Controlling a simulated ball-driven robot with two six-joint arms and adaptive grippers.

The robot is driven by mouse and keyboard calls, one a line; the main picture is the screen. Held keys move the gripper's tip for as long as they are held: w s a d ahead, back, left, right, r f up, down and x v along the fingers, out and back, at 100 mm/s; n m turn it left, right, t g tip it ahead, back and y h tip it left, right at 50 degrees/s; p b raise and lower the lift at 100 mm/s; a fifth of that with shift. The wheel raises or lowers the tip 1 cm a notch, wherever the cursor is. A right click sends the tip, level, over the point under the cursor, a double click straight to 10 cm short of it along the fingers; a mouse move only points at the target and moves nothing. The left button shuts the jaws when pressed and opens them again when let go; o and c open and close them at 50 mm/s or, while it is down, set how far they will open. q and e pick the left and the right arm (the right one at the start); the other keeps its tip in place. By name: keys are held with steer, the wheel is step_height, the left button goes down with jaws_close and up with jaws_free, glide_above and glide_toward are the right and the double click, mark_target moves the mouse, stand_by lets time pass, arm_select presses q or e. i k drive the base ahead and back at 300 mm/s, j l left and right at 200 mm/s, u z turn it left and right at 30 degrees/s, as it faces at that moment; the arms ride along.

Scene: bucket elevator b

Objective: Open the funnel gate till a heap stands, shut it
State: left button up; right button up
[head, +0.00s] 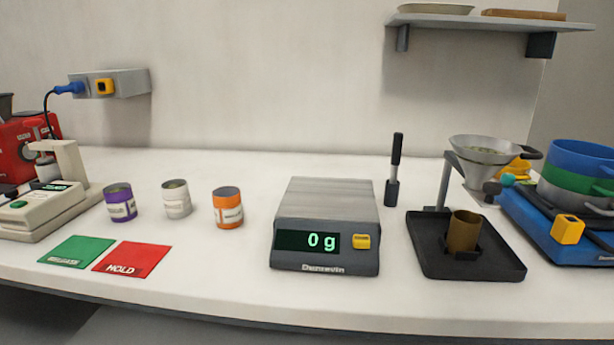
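A grey metal funnel (484,151) sits on a stand at the right of the counter, with some pale material visible inside its bowl. A teal knob (508,180) and a dark knob (491,188) show near its outlet; whether the gate is open or shut I cannot tell. Below it a brown cup (464,231) stands upright in a holder on a black tray (503,262). No heap shows on the bare part of the tray, and the cup's inside is too dark to read. Neither of my grippers is in view.
A scale (327,210) reading 0 g stands left of the tray. A black-handled tool (394,165) stands behind. Purple (120,203), white (176,199) and orange (228,208) cans stand left, near green (77,252) and red (132,259) cards. A blue device (543,223) crowds the right.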

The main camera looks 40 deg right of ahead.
mark_target(485, 198)
steer(key=z, duration=2.15)
steer(key=k+l, duration=0.05)
